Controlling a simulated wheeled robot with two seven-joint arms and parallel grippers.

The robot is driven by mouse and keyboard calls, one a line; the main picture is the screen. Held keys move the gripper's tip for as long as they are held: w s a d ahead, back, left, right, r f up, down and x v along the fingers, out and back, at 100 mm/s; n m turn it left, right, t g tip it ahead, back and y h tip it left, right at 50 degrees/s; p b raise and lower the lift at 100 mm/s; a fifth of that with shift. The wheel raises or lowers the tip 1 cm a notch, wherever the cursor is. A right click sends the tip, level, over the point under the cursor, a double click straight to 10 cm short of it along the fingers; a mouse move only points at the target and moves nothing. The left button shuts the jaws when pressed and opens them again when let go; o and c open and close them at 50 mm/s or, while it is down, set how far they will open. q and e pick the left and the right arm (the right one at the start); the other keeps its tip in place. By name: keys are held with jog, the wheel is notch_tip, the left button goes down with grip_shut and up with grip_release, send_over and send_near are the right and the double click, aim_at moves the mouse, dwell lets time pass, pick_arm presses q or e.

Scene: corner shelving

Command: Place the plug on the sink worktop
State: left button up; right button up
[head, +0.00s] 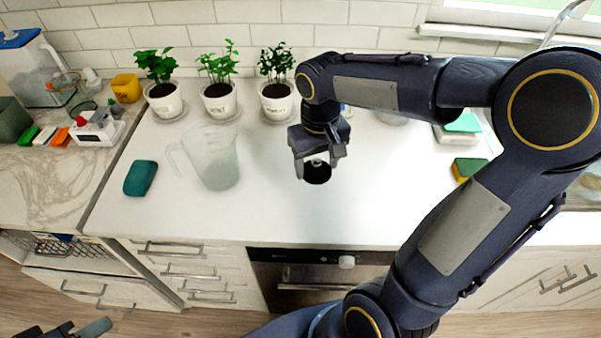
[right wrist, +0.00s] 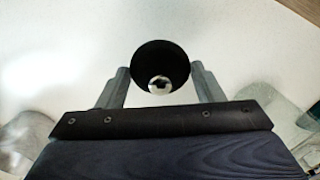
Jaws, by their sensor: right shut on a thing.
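The plug (head: 317,175) is a small black disc with a metal knob in its middle. My right gripper (head: 318,160) is shut on it over the middle of the white worktop (head: 260,210). In the right wrist view the plug (right wrist: 161,62) sits between the two grey fingers (right wrist: 160,85), with its metal knob towards the palm. I cannot tell whether it touches the worktop. A tap (head: 563,22) stands at the far right; my right arm hides much of the right side. Part of my left gripper (head: 75,332) shows at the bottom left, cut off by the frame.
A clear jug (head: 212,160) and a teal sponge (head: 140,178) stand left of the plug. Three potted plants (head: 219,100) line the wall behind. A yellow-green sponge (head: 467,168) lies to the right. The white surface in front of the plug is clear.

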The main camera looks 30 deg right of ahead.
send_over(301, 187)
notch_tip(301, 187, down, 5)
jog(key=shift+s+f, duration=0.1)
jog(key=shift+f, duration=1.7)
jog(key=shift+f, duration=0.1)
jog(key=o, duration=1)
jog(key=shift+c, duration=0.2)
